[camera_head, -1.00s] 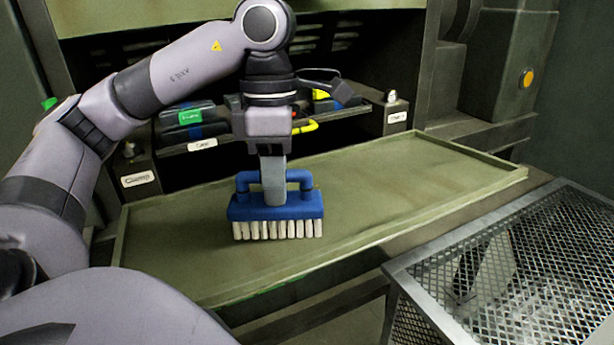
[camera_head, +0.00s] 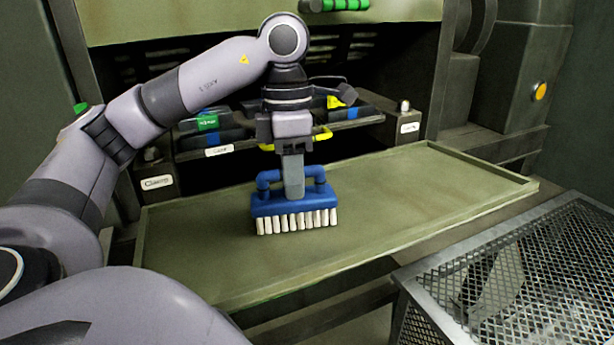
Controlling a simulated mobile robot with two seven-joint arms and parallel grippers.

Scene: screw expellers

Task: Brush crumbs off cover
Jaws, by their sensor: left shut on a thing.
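My left gripper (camera_head: 293,180) is shut on the handle of a blue brush (camera_head: 295,206) with pale bristles. The brush is upright, bristles down, over the middle-left part of the green cover (camera_head: 400,200). I cannot tell whether the bristles touch the cover. The cover is a wide, shallow panel with a raised rim, in front of the machine's dark opening. I can make out no crumbs on its visible surface. My right gripper is not in view.
A metal mesh basket (camera_head: 520,270) stands at the lower right, close to the cover's front edge. Behind the cover is a shelf with tools, among them a green-labelled item (camera_head: 207,122). Labelled clamps stand at the left (camera_head: 157,182) and right (camera_head: 408,127). The cover's right half is clear.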

